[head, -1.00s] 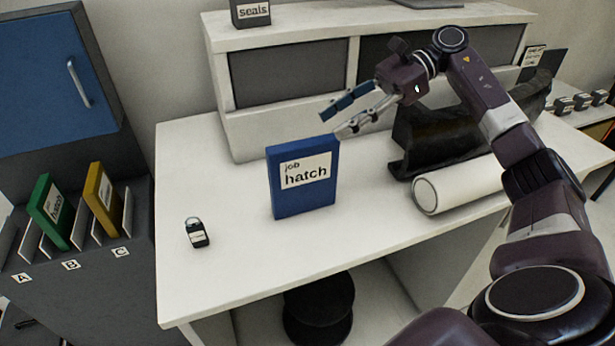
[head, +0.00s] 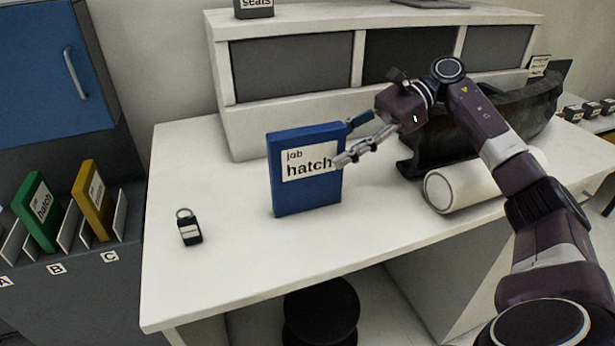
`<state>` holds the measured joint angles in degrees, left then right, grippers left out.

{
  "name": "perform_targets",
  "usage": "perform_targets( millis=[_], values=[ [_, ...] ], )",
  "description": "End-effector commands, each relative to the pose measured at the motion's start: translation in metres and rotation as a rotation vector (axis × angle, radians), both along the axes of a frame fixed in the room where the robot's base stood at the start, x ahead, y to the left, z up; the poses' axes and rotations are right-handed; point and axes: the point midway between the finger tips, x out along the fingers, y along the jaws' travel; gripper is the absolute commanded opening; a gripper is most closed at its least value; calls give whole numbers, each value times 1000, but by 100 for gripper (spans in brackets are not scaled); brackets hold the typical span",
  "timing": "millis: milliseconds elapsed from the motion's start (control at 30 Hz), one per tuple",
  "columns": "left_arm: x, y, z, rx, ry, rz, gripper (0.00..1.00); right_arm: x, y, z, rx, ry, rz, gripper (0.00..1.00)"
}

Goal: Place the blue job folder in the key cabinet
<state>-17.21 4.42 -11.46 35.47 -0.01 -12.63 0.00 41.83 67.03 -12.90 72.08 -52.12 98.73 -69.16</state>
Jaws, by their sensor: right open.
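The blue job folder (head: 306,190) stands upright on the white desk, with a label reading "job hatch" on its front. My right gripper (head: 350,142) is at the folder's right edge, its fingers open. One finger is in front of the label's right end and the other is behind the folder, partly hidden by it. I cannot tell whether the fingers touch it. A grey cabinet with a blue door (head: 50,75) stands at the left; whether it is the key cabinet I cannot tell. My left gripper is not in view.
A small black padlock-like tag (head: 189,228) lies on the desk (head: 240,270) left of the folder. Green (head: 38,212) and yellow (head: 93,200) folders stand in lettered slots at the left. A white roll (head: 465,190) and a dark curved piece (head: 470,135) lie at the right.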

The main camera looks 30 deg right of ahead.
Motion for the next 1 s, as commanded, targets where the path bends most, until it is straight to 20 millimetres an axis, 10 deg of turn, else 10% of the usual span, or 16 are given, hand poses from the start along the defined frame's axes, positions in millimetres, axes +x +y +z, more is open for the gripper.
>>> perform_targets(
  millis=[867,1000],
  values=[
    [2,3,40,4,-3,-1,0,23,61,-29,0,0,0,42],
    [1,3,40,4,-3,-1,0,23,61,-29,0,0,0,27]
  ],
)
